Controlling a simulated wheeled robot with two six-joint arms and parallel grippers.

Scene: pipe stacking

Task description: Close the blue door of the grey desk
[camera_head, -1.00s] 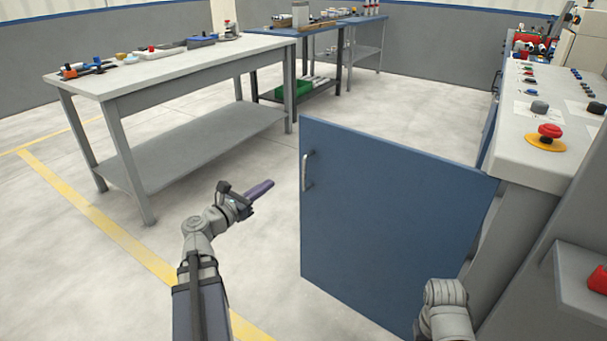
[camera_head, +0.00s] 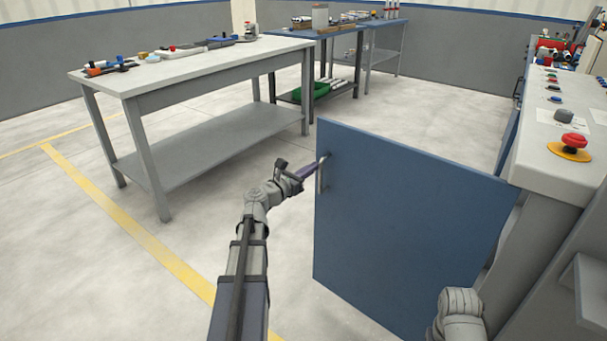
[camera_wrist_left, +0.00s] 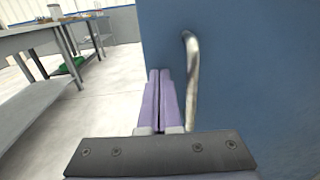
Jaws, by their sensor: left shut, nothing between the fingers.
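The blue door (camera_head: 405,225) of the grey desk (camera_head: 545,190) stands wide open, swung out from the desk toward the middle of the floor. Its metal bar handle (camera_head: 320,174) is upright near the door's free edge. My left gripper (camera_head: 312,169) is shut and empty, with its purple fingers at the handle's left side. In the left wrist view the fingers (camera_wrist_left: 158,98) lie just left of the handle (camera_wrist_left: 191,80), in front of the door (camera_wrist_left: 255,75). I cannot tell whether they touch it. My right gripper is not in view; only part of my right arm shows at the bottom.
A grey workbench (camera_head: 200,68) with small tools stands at the left. Blue-topped tables (camera_head: 310,37) stand behind it. The desk top carries a red emergency button (camera_head: 573,141). The floor left of the door is clear, with yellow lines.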

